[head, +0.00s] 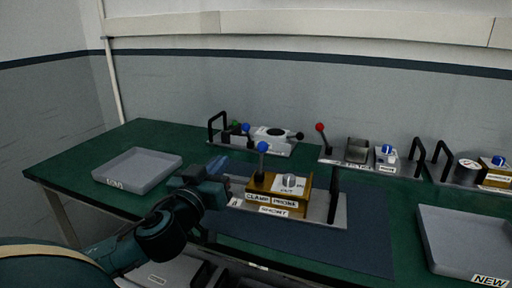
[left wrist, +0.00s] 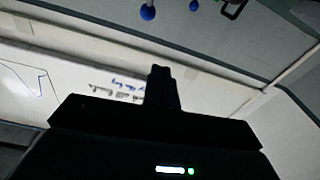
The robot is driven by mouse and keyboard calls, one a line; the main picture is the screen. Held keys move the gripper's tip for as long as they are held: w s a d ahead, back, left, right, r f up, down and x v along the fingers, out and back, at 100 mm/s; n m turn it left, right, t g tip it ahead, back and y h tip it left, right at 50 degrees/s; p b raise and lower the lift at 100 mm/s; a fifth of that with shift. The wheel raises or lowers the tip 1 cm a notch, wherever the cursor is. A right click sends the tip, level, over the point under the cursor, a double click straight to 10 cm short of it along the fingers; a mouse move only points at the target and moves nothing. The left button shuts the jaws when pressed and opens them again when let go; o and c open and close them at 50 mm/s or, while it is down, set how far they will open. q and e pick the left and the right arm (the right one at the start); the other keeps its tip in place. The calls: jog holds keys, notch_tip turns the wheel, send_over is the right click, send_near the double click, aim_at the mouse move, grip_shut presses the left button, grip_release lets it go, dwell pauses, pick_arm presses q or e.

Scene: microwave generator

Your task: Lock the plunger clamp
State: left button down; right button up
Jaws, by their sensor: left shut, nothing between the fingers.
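A module with a brass-coloured block (head: 290,200) and labels that seem to read CLAMP and PROBE stands on the blue mat. A dark lever with a blue ball knob (head: 262,147) rises nearly upright at its left end. My left gripper (head: 218,165) is just left of this lever, apart from it, shut and empty. In the left wrist view the dark shut fingers (left wrist: 160,75) point up the picture, with a blue ball (left wrist: 147,12) beyond them. The clamp's plunger is too small to make out. My right gripper is not in view.
A grey tray (head: 137,172) lies at left and another tray marked NEW (head: 465,240) at right. Behind stand a module with coloured knobs (head: 270,135) and a red-knobbed lever (head: 320,128). A black handle (head: 334,193) stands at the brass module's right end.

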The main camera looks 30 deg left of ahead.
aim_at(261, 157)
pick_arm(q)
jog(key=shift+m+t+h, duration=0.3)
jog(key=shift+h, duration=0.3)
jog(key=w, duration=0.4)
jog(key=w+p, duration=0.1)
jog(key=w, duration=0.3)
jog(key=w+f, duration=0.1)
jog(key=w, duration=0.3)
jog(key=shift+w+d+f+p, duration=0.1)
jog(key=shift+w+p, duration=0.2)
jog(key=shift+p, duration=0.05)
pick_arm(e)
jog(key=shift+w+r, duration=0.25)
